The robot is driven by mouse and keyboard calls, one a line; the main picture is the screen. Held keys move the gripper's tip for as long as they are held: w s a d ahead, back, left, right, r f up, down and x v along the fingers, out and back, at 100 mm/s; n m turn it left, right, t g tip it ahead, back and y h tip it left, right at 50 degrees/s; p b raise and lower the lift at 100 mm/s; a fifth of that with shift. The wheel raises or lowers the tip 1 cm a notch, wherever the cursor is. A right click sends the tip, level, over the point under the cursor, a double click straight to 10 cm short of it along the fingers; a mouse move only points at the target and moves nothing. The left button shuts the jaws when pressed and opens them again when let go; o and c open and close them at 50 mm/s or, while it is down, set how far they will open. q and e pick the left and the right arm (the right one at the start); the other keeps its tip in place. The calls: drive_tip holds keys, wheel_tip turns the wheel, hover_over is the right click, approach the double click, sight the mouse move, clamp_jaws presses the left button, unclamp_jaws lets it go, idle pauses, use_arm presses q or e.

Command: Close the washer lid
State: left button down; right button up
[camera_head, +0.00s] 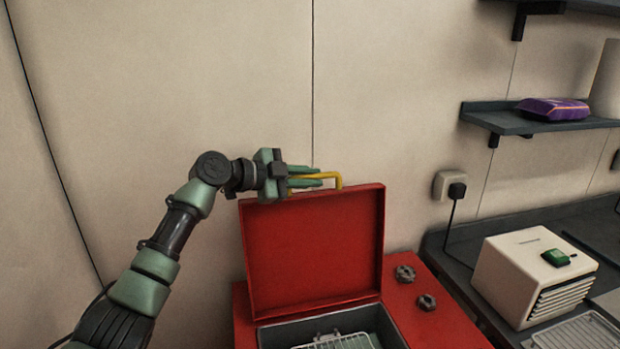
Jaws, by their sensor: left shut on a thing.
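The red washer lid (314,252) stands open, roughly upright, at the back of the red washer (437,318). The open tub (391,335) below the lid shows a grey inside with a wire rack (340,341), cut off by the bottom of the picture. My right gripper is not in view.
Two dark knobs (426,302) sit on the washer top right of the lid. A dark counter (457,254) on the right holds a cream slatted box (510,272) with a green device on it. A wall shelf (505,122) holds a purple pack (553,109). A wall stands behind the lid.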

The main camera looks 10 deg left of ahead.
use_arm(q)
drive_tip(key=shift+s, duration=0.15)
idle(0.4)
drive_tip(key=shift+s+d+b, duration=0.25)
drive_tip(key=shift+s+b, duration=0.2)
drive_tip(key=shift+s, duration=0.05)
drive_tip(key=s+d+f+m+t+b, duration=0.1)
drive_tip(key=s+d+m+b, duration=0.2)
drive_tip(key=s, duration=0.6)
drive_tip(key=s+d+f+m+t+b, duration=0.1)
drive_tip(key=s+d+b, duration=0.3)
drive_tip(key=s, duration=0.5)
drive_tip(key=shift+s+d+m+t+h+b, duration=0.35)
drive_tip(key=shift+d+m+t+h+b, duration=0.05)
drive_tip(key=shift+m+b, duration=0.45)
